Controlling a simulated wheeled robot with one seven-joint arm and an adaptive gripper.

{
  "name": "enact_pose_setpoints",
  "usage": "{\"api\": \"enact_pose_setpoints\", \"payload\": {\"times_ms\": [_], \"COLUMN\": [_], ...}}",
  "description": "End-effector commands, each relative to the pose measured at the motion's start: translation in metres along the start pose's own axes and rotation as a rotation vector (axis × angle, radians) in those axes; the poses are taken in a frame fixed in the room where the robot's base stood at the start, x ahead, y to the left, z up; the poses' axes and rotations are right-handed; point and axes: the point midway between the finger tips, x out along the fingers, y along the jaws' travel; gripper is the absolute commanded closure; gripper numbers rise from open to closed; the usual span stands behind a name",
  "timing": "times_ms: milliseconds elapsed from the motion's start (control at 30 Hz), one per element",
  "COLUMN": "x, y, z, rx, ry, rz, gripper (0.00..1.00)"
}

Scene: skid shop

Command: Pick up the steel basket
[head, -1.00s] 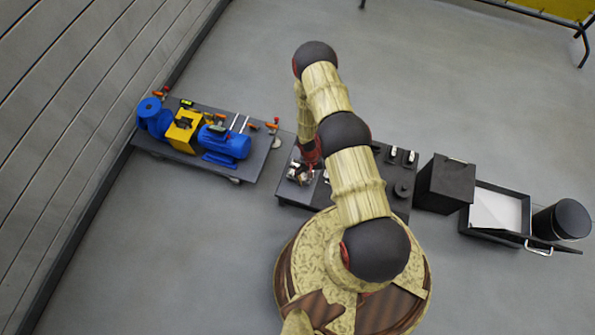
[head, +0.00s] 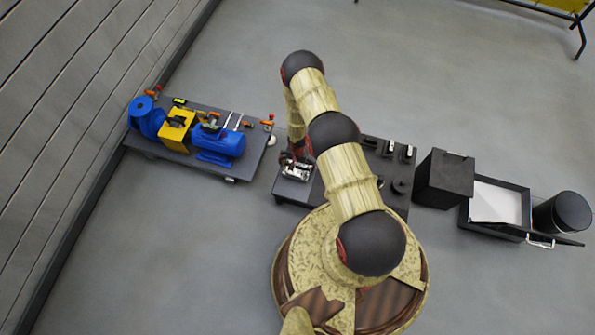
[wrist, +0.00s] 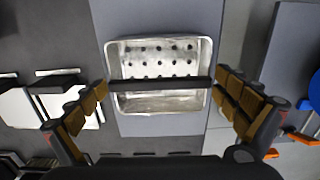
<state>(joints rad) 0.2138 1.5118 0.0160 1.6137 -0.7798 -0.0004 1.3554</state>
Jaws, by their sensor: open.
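The steel basket (wrist: 160,98) is a shiny rectangular tray with rows of holes and a dark bar handle (wrist: 160,85) across its middle. In the wrist view it lies on a grey surface, between and beyond my open fingers. My gripper (wrist: 160,110) has one finger on each side of the handle, with gaps at both ends; I cannot tell the remaining depth. In the head view the basket (head: 296,168) shows at the left end of a dark bench (head: 290,190), partly hidden by my gripper (head: 292,158) and arm.
A cart (head: 245,165) with blue and yellow machines stands left of the bench. A dark box (head: 444,178), an open tray with white sheet (head: 497,205) and a black cylinder (head: 562,212) stand to the right. Open floor lies behind and in front.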

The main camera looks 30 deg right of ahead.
Motion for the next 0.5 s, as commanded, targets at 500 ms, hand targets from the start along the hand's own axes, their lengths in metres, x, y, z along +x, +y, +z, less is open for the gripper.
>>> {"api": "enact_pose_setpoints", "payload": {"times_ms": [500], "x": [0.023], "y": [0.000], "z": [0.000], "rx": [-0.001], "ry": [0.000], "rz": [0.000], "gripper": [0.03]}}
